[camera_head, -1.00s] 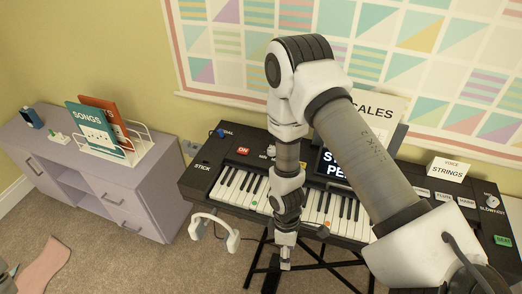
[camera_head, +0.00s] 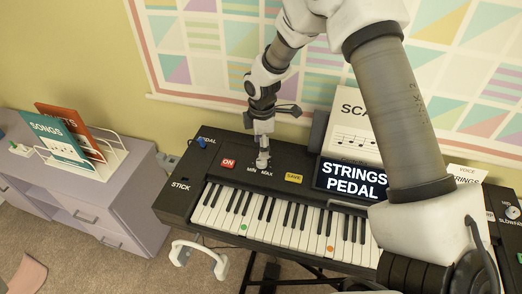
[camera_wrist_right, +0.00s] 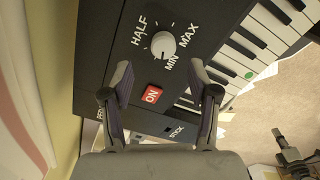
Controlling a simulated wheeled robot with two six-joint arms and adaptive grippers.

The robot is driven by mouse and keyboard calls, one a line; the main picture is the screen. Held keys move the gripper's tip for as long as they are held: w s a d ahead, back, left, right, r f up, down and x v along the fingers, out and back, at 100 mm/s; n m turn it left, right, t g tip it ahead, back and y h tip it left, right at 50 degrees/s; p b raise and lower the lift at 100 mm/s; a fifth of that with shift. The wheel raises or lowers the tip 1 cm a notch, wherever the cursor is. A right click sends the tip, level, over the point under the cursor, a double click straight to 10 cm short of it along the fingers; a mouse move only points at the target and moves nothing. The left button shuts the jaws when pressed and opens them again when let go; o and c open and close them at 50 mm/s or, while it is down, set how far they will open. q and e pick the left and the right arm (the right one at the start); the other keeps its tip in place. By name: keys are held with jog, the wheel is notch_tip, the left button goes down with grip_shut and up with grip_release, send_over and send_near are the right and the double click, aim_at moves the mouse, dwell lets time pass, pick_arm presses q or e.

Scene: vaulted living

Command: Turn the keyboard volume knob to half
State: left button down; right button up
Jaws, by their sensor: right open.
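The keyboard (camera_head: 185,205) stands on a stand, with its volume knob near the left end of the top panel. In the right wrist view the round white volume knob (camera_wrist_right: 163,45) sits among the labels HALF, MAX and MIN. I cannot tell its pointer's direction for sure. My right gripper (camera_head: 263,153) is over the knob area and hides most of the knob in the head view. In the right wrist view the right gripper (camera_wrist_right: 161,84) is open and empty, its fingers short of the knob. A grey jointed part, apparently my left gripper (camera_wrist_right: 292,155), shows small at lower right.
A red ON button (camera_head: 228,163) and a yellow SAVE button (camera_head: 294,178) flank the knob. The display (camera_head: 352,180) reads STRINGS PEDAL. White headphones (camera_head: 198,252) hang at the keyboard's front. A lilac cabinet (camera_head: 125,190) with a book rack stands at the left.

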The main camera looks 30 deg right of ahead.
aim_at(262, 161)
jog(key=f, duration=0.1)
jog(key=s+f, duration=0.1)
jog(key=shift+s+a+f, duration=0.2)
jog(key=shift+a+f, duration=0.05)
jog(key=shift+f, duration=0.15)
jog(key=f, duration=0.1)
jog(key=w+f, duration=0.1)
jog(key=f, duration=0.1)
jog(key=shift+w+d+f+p, duration=0.2)
jog(key=shift+d+f+p, duration=0.1)
jog(key=shift+d+f, duration=0.05)
jog(key=shift+s+a+r, duration=0.15)
jog(key=shift+s+r, duration=0.15)
jog(key=c, duration=0.5)
grip_shut()
